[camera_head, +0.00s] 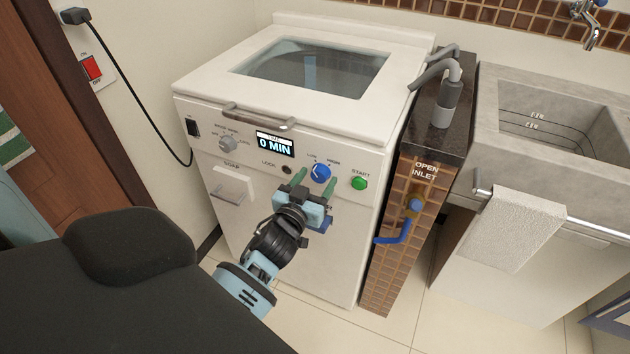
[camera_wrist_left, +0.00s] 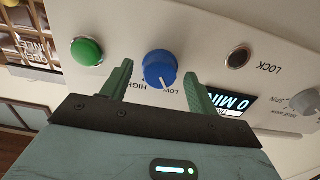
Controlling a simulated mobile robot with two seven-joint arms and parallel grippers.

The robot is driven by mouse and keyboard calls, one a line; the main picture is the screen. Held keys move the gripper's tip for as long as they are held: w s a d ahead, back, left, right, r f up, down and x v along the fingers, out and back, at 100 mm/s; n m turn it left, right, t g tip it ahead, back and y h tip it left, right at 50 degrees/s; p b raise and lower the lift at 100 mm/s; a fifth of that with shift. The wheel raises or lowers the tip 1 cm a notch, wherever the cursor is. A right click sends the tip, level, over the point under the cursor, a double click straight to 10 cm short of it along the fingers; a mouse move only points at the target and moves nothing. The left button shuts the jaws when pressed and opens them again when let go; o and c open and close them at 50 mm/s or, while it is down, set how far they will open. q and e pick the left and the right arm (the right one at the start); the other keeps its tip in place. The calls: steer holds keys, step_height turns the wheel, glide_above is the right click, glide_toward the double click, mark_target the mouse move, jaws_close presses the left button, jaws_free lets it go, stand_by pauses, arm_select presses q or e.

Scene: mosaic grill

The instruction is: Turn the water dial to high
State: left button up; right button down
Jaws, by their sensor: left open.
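The blue water dial (camera_head: 320,172) is on the front panel of the white washing machine, with a LOW label at its upper left and a longer label at its upper right. In the left wrist view the dial (camera_wrist_left: 158,68) appears upside down, its white pointer line near the LOW label, with HIGH on the other side. My left gripper (camera_head: 314,180) is open, its green fingers pointing at the panel, one on each side of the dial. In the left wrist view its fingers (camera_wrist_left: 158,76) are apart from the dial, with gaps on both sides. My right gripper is not in view.
The green START button (camera_head: 359,183) is right of the dial, and the dark LOCK button (camera_head: 287,169) is left. A grey knob (camera_head: 228,144) and a display (camera_head: 275,144) reading 0 MIN are farther left. A tiled pillar with a blue inlet pipe (camera_head: 392,238) stands right.

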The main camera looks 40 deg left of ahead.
arm_select(q)
steer(key=c, duration=1)
steer(key=shift+m, duration=0.3)
steer(key=m, duration=0.3)
steer(key=shift+p, duration=0.3)
steer(key=m, duration=0.3)
steer(key=shift+m, duration=0.3)
steer(key=m, duration=0.6)
steer(key=shift+m, duration=0.3)
steer(key=o, duration=1)
